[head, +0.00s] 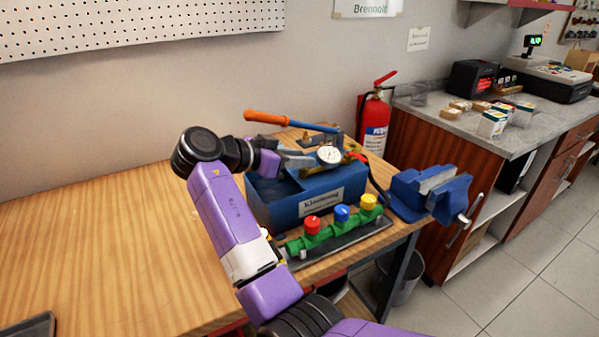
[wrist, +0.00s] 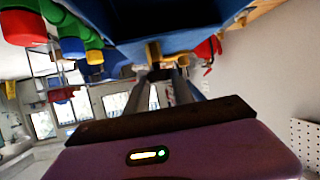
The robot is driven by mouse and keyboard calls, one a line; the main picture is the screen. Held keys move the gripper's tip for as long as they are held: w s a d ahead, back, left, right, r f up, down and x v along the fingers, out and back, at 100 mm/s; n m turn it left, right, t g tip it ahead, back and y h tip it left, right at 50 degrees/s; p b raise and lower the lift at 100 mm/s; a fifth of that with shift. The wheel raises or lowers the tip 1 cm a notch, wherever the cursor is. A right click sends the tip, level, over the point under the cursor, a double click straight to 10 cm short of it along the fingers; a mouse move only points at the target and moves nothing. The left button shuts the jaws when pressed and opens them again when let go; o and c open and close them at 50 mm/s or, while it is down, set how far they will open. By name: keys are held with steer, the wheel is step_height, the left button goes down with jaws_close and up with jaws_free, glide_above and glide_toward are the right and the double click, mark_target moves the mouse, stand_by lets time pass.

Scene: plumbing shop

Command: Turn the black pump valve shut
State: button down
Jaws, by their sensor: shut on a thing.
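The pump is a blue open box (head: 290,215) with a white label, a round white gauge (head: 329,154) and a lever with an orange handle (head: 266,118). It stands on the wooden bench. My gripper (head: 308,160) reaches over the box from the left, close to the gauge. In the wrist view, my gripper's grey fingers (wrist: 162,80) close on the small black valve (wrist: 160,74), just below a brass fitting (wrist: 153,51). In the head view I cannot make out the valve, so its turn angle cannot be told.
A green manifold (head: 330,236) with red, blue and yellow knobs stands in front of the box. A blue vise (head: 430,192) sits at the bench's right corner. A fire extinguisher (head: 375,125) stands behind.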

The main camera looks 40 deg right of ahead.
steer(key=shift+w+f+m+g+y+b, duration=0.15)
steer(key=shift+m+g+y+b, duration=0.15)
steer(key=shift+m+g+b, duration=0.65)
steer(key=shift+g, duration=0.25)
steer(key=c, duration=1.4)
jaws_free()
steer(key=shift+b+v, duration=0.4)
steer(key=shift+v, duration=3.45)
